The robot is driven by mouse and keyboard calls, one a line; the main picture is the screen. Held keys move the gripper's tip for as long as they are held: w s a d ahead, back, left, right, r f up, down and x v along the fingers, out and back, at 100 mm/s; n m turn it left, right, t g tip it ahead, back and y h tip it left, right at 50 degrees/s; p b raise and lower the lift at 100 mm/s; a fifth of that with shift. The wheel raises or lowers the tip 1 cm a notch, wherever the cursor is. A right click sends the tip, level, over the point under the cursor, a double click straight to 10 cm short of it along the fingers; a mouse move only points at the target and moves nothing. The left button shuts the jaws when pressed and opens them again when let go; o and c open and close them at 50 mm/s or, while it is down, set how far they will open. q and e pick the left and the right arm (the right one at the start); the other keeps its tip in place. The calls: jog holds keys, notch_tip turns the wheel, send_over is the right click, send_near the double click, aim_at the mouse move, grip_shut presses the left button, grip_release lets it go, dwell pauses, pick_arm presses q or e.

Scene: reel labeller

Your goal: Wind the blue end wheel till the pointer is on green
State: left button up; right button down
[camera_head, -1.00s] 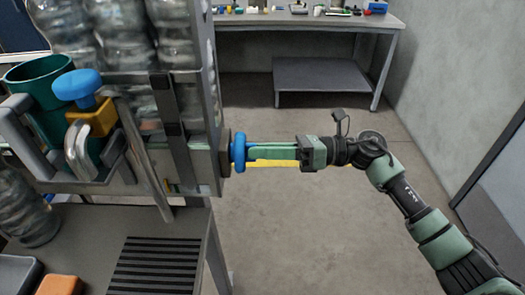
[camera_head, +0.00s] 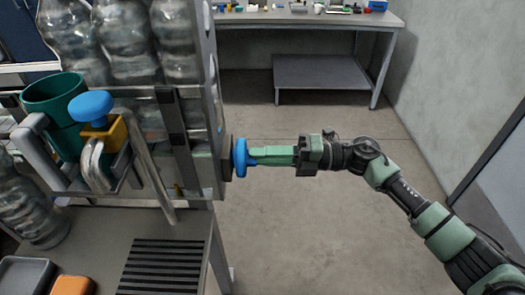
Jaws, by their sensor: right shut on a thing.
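The blue end wheel (camera_head: 240,158) sticks out from the right side of the machine (camera_head: 209,180), seen nearly edge-on. My right gripper (camera_head: 252,156) reaches it from the right, with its green fingers shut on the wheel's rim or hub; which one I cannot tell. The pointer and its green mark cannot be made out from here. My left gripper is not in view.
A blue knob (camera_head: 91,104) on an orange block, a green cup (camera_head: 56,98) and clear bottles (camera_head: 121,35) are at the machine. A grey tray (camera_head: 27,273) and orange block (camera_head: 72,286) lie below. A far bench (camera_head: 300,18) stands behind open floor.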

jog(key=shift+w+r+m+p, duration=0.15)
jog(key=shift+m+p, duration=0.3)
jog(key=shift+m, duration=0.55)
jog(key=c, duration=1.4)
grip_release()
jog(key=shift+o, duration=0.2)
jog(key=shift+f, duration=0.2)
jog(key=shift+d, duration=0.1)
jog(key=d+b, duration=0.2)
jog(key=d, duration=0.5)
jog(key=shift+d, duration=0.35)
